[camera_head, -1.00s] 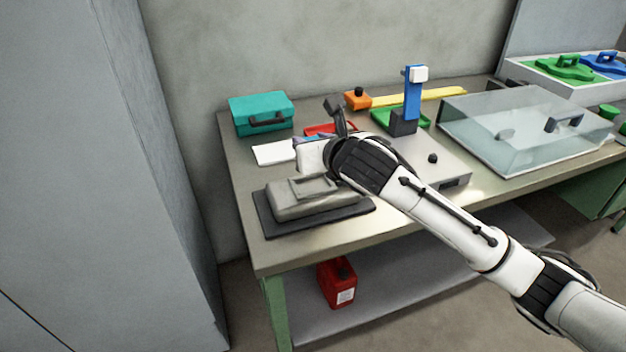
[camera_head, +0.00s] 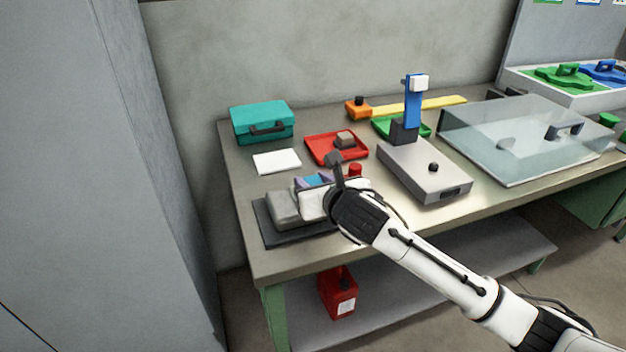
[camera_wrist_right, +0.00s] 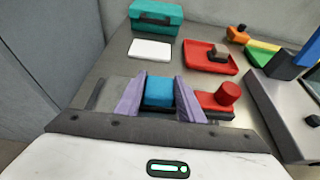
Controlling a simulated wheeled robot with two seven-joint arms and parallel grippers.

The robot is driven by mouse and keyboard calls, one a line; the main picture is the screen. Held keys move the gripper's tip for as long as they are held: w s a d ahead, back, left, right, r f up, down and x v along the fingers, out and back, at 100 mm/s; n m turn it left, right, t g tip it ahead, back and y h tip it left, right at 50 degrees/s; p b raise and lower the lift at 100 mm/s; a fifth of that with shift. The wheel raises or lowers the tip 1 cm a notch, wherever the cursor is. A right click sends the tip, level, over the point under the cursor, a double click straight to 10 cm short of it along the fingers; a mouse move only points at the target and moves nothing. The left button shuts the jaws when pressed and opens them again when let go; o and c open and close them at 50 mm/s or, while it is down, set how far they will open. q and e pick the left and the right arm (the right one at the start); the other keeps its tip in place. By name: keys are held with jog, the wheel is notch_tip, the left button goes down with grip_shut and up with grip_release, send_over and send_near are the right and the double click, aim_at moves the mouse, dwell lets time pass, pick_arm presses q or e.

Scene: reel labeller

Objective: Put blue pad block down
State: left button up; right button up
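The blue pad block (camera_wrist_right: 159,92) sits between the two purple fingers of my right gripper (camera_wrist_right: 158,98) in the right wrist view, and the fingers close against its sides. In the head view, my right gripper (camera_head: 314,180) is over the right rear part of the grey machine (camera_head: 284,208), which lies on a dark mat (camera_head: 268,233). A small bit of blue shows between the fingers there. The wrist housing hides the machine's right part, and I cannot tell whether the block touches anything below. My left gripper is not in view.
A red knob piece (camera_wrist_right: 227,93) stands close right of the fingers. Behind are a white card (camera_head: 277,161), a red tray (camera_head: 322,151) with a brownish block, and a teal case (camera_head: 262,120). A grey box (camera_head: 424,172) with a blue post stands to the right.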

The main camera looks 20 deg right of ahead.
jog(key=o, duration=0.3)
jog(key=shift+r, duration=0.15)
jog(key=shift+s+r, duration=0.2)
jog(key=shift+s, duration=0.05)
jog(key=v, duration=1.1)
jog(key=shift+s+p, duration=0.2)
jog(key=shift+p, duration=0.15)
